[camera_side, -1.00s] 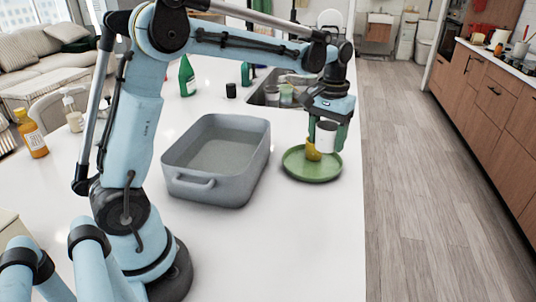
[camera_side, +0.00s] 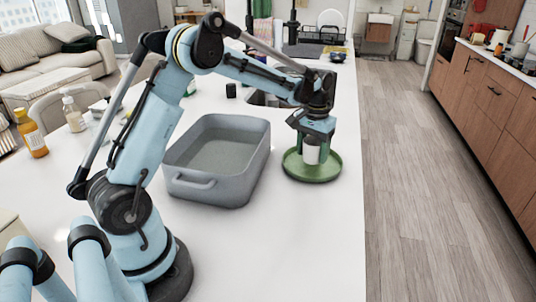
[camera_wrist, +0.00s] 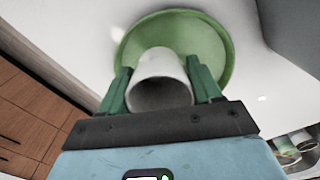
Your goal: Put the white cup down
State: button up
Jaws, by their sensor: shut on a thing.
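The white cup (camera_side: 311,154) is held between the green fingers of my gripper (camera_side: 312,144), over the green round tray (camera_side: 330,171). Its base appears at or just above the tray surface; I cannot tell whether it touches. In the wrist view the white cup (camera_wrist: 162,68) sits between the two fingers of my gripper (camera_wrist: 159,72), with its dark open mouth toward the camera. The green tray (camera_wrist: 218,42) lies beyond it. The fingers hide part of the cup's sides.
A grey basin (camera_side: 215,155) with handles stands left of the tray. The counter's right edge is close to the tray. The sink (camera_side: 262,98) is behind my arm, and cups (camera_wrist: 285,148) show there in the wrist view. The front counter is clear.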

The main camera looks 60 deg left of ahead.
jog(key=shift+f, duration=0.4)
jog(key=shift+f, duration=0.2)
jog(key=o, duration=1.2)
notch_tip(320, 180, up, 13)
jog(key=s+d+r+m+t, duration=0.2)
jog(key=s+d+r+t, duration=0.15)
jog(key=s+d, duration=0.45)
jog(key=s+d+f+m+t, duration=0.2)
jog(key=s+f, duration=0.4)
jog(key=s, duration=0.4)
jog(key=shift+d+f+t, duration=0.3)
jog(key=shift+d+t, duration=0.5)
jog(key=shift+t, duration=0.05)
